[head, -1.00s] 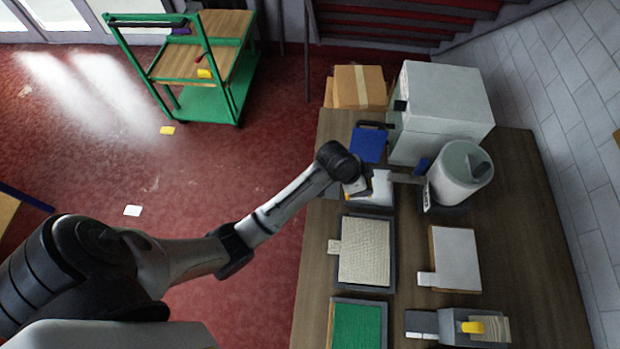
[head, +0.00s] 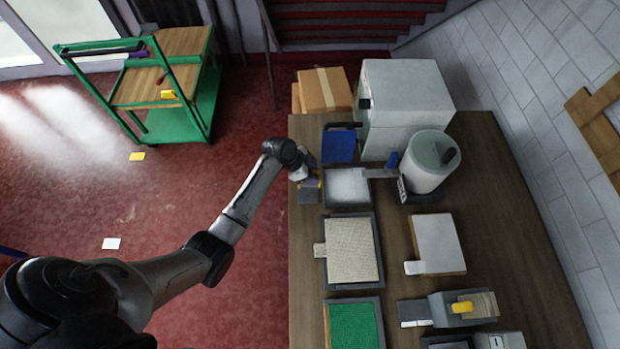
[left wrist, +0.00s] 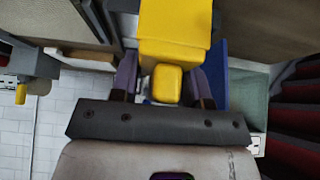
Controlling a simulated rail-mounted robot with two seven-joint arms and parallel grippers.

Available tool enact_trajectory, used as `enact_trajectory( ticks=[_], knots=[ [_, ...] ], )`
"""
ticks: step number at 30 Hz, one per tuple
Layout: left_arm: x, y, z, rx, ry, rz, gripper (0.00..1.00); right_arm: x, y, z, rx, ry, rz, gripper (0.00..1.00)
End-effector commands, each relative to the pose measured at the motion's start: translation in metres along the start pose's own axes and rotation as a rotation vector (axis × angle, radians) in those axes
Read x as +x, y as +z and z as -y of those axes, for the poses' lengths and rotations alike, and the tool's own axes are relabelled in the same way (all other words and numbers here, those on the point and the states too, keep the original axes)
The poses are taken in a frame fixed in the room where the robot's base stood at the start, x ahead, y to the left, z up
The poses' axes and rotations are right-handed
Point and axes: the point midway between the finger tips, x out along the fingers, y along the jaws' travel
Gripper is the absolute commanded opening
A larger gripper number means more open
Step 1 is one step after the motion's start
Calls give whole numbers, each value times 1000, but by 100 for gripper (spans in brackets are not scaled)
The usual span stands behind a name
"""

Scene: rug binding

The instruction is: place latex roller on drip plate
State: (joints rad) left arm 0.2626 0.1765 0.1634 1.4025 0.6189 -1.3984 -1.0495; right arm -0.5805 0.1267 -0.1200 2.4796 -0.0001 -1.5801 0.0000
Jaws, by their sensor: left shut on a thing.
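My left gripper (head: 308,179) is shut on a yellow thing, which I take to be the latex roller (head: 314,184). In the left wrist view the roller's yellow parts (left wrist: 175,38) show beyond and between the fingers of my left gripper (left wrist: 167,86). The gripper is at the table's left edge, just left of the white-filled tray (head: 346,186). A small dark grey plate, seemingly the drip plate (head: 308,196), lies right below the roller, partly covered by it. I cannot tell whether they touch. My right gripper is not in view.
A blue pan (head: 339,146) and a grey box (head: 405,105) stand behind the tray. A grey-white drum (head: 428,162) stands to its right. A beige textured panel (head: 351,250) lies in front. A green cart (head: 175,122) stands on the red floor.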

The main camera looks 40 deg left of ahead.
Motion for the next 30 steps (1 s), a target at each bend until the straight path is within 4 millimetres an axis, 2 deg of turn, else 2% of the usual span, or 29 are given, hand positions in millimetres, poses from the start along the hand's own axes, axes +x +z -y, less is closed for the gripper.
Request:
enact_trajectory(
  ticks=[5,15,29,30],
  knots=[
    [1,6,4,0,0,-1,9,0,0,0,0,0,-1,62],
    [32,26,4,-3,0,0,9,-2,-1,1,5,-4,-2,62],
    [37,30,4,0,-1,1,9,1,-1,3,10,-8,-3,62],
    [38,30,4,-1,0,2,43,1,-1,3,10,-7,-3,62]
  ],
)
